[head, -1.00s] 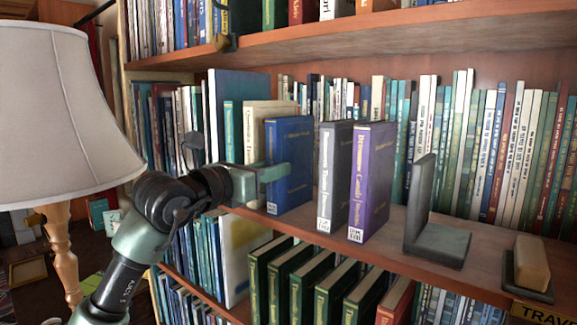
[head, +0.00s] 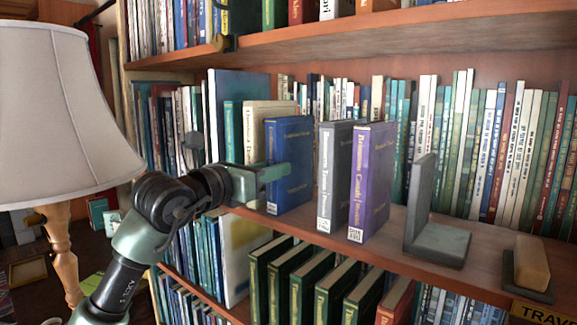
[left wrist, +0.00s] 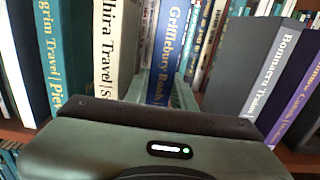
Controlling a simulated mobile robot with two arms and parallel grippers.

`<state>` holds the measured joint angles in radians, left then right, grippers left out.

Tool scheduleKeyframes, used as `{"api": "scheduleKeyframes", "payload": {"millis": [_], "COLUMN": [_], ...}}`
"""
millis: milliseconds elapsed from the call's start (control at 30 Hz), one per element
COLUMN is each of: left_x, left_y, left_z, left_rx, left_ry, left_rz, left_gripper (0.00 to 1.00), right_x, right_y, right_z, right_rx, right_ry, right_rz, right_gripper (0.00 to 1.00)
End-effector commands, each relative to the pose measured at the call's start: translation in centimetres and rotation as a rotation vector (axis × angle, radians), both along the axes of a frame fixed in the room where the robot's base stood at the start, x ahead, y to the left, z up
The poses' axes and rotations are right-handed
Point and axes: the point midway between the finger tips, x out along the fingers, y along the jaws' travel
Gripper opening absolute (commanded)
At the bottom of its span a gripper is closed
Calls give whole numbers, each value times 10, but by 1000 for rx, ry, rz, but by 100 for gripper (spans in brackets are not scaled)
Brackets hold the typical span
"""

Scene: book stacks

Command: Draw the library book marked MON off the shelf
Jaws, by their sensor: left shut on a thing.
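A blue book (head: 289,150) stands upright on the middle shelf, its spine facing out; it also shows in the left wrist view (left wrist: 172,50). My left gripper (head: 272,173) is shut on this blue book, with a finger along its cover near the lower half. Right of it stand a grey book (head: 335,175) and a purple book (head: 372,180), upright with gaps between. White labels sit low on the spines, too small for me to read surely, so I cannot tell which one says MON. The body of my gripper hides the lower spine in the wrist view.
A cream book (head: 260,125) and a teal book (head: 232,130) stand close left of the blue one. A grey bookend (head: 420,205) stands right of the purple book. A lamp (head: 55,110) is at the left.

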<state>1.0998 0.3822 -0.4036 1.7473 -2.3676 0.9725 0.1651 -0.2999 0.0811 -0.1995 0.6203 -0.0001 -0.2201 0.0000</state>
Motion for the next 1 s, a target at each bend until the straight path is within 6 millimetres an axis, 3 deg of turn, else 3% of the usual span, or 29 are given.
{"api": "scheduleKeyframes", "payload": {"millis": [800, 1000], "left_x": [-1, -13], "left_y": [0, 9], "left_z": [12, 10], "left_rx": [-1, -1], "left_ry": [-4, -7], "left_rz": [0, 1], "left_gripper": [0, 0], "right_x": [0, 0], "right_y": [2, 2], "right_z": [3, -8], "right_rx": [2, 2], "right_ry": [0, 0], "right_rz": [0, 0], "right_gripper": [0, 0]}}
